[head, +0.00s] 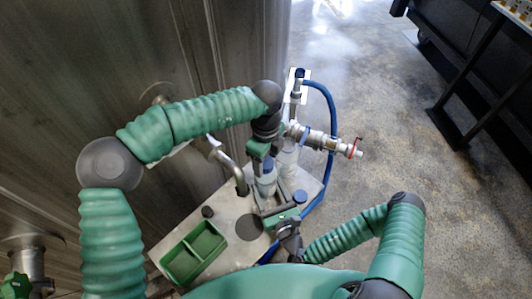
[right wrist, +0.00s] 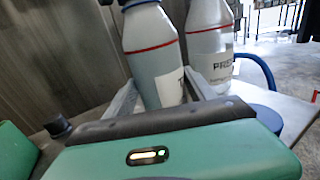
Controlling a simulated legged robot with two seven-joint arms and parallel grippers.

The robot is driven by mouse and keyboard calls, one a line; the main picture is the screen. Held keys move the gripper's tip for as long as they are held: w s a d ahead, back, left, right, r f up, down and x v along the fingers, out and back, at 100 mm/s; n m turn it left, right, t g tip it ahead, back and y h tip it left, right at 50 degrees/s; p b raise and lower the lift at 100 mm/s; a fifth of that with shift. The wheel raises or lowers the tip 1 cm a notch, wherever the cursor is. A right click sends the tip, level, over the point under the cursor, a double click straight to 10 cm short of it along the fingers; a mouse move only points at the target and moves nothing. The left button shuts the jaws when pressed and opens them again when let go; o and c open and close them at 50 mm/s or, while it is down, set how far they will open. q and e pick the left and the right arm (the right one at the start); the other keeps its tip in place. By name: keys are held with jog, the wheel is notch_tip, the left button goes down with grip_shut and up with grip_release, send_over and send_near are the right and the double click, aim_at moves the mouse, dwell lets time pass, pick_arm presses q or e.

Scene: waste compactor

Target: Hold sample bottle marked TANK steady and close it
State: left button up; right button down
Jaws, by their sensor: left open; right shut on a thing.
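The TANK bottle (right wrist: 155,62) is pale and translucent, with a red ring and a white label that shows only a "T". It stands upright between the two fingers of my right gripper (right wrist: 160,95), which is shut on its lower body. In the head view the bottle (head: 266,186) stands on the bench, with blue at its top that may be a cap. My left gripper (head: 264,158) is open just above and around the bottle's top, and hides part of it. The wrist view shows something dark at the bottle's neck, cut off by the frame.
A second bottle (right wrist: 210,45), labelled "PRES...", stands close at the right. A blue cap (head: 300,196) lies on the bench (head: 222,222) near my right gripper. A green tray (head: 195,252) is at the front left. A metal sampling valve (head: 318,138) and blue hose (head: 332,115) are behind.

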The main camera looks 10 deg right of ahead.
pick_arm(q)
grip_shut()
jog(key=m, duration=0.6)
jog(key=shift+w, duration=0.1)
jog(key=m, duration=0.7)
jog(key=shift+m, duration=0.4)
jog(key=shift+o, duration=0.3)
grip_release()
